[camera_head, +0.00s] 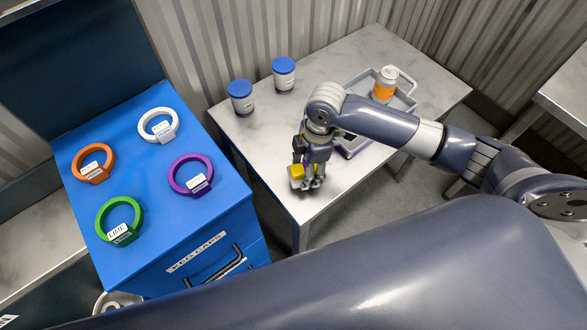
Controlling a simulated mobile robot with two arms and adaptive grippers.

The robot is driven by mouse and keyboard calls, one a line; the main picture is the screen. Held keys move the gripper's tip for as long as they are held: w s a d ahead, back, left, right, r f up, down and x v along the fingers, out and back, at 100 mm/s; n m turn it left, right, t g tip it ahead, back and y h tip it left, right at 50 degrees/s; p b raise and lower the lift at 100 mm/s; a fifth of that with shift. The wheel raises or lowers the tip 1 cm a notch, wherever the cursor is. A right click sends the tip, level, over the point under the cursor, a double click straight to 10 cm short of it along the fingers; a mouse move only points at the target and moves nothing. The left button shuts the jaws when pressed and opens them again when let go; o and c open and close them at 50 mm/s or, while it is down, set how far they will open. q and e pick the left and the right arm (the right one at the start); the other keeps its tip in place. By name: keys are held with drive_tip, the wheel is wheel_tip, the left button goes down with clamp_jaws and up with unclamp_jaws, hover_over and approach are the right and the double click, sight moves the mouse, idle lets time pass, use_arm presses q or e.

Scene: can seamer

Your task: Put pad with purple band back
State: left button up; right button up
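A thing with a purple edge (357,148) shows on the marble-topped table, partly under my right forearm. I cannot tell whether it is the pad with the purple band. A purple ring (207,190) with a white label lies on the blue cabinet top, at its right side. My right gripper (306,184) points down over the table's front-left edge, away from both. A small yellow piece (297,171) shows at its fingers; I cannot tell whether it is held or part of the gripper. My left gripper is out of view.
The blue cabinet (140,195) also carries orange (107,163), white (146,134) and green (104,213) rings. Two blue-lidded jars (240,103) (284,80) stand on the marble-topped table (365,50). A grey tray (407,102) there holds an orange-and-white can (384,88).

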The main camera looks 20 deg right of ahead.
sight(293, 166)
drive_tip(key=w+a, duration=0.2)
drive_tip(key=a, duration=0.1)
drive_tip(key=shift+f, duration=0.15)
drive_tip(key=shift+w+f+p, duration=0.1)
drive_tip(key=shift+f+p, duration=0.25)
drive_tip(key=shift+f, duration=1.45)
drive_tip(key=o, duration=1)
drive_tip(key=shift+f, duration=0.15)
drive_tip(key=shift+o, duration=0.2)
drive_tip(key=r, duration=0.4)
drive_tip(key=d+r, duration=0.1)
drive_tip(key=r, duration=0.7)
drive_tip(key=shift+d+r, duration=0.15)
drive_tip(key=shift+d, duration=0.15)
